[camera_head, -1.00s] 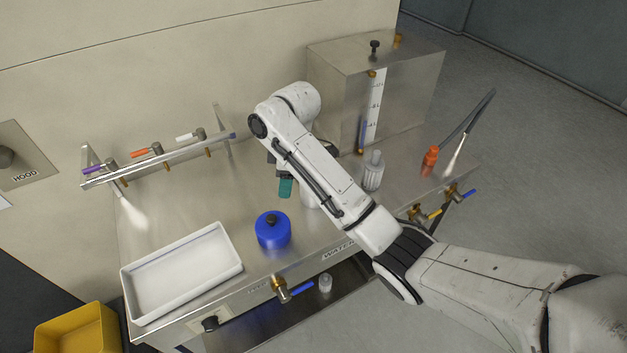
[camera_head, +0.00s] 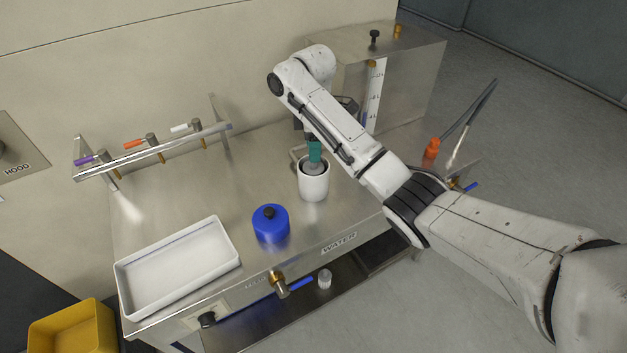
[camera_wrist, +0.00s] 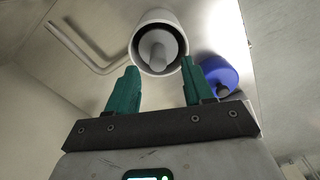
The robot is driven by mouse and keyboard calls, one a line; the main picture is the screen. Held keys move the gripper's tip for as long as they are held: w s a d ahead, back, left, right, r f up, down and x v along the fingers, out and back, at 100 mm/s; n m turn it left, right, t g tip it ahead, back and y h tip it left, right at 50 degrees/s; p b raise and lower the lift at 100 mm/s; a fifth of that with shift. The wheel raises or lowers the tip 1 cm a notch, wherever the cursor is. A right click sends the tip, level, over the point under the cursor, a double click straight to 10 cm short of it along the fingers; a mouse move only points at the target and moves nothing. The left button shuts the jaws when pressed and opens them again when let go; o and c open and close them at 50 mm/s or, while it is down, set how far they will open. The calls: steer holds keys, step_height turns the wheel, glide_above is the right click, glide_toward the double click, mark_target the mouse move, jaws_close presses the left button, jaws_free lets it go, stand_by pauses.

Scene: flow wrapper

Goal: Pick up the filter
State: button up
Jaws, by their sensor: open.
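A white open-topped cylinder (camera_head: 313,188) stands on the steel bench. A grey round piece with a stem sits inside it; this looks like the filter (camera_wrist: 158,50), though I cannot be certain. In the head view, my gripper (camera_head: 315,152) with its teal fingers points down at the cylinder's mouth. In the wrist view, the two teal fingers (camera_wrist: 160,70) are apart with nothing between them. The cylinder (camera_wrist: 139,50) and the grey piece lie just beyond the fingertips, roughly centred between them. Whether a finger touches the grey piece is unclear.
A blue lid (camera_head: 271,224) with a dark knob sits left of the cylinder. A white tray (camera_head: 128,270) lies at the bench's left. A steel tank (camera_head: 415,85) stands behind my arm. A valve rail (camera_head: 150,157) runs along the back left. A bent metal bar (camera_wrist: 75,45) is beside the cylinder.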

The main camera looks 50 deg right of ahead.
mark_target(313, 173)
steer(key=shift+d+f+p, duration=0.15)
steer(key=shift+f+p, duration=0.2)
steer(key=shift+f, duration=1.9)
jaws_close()
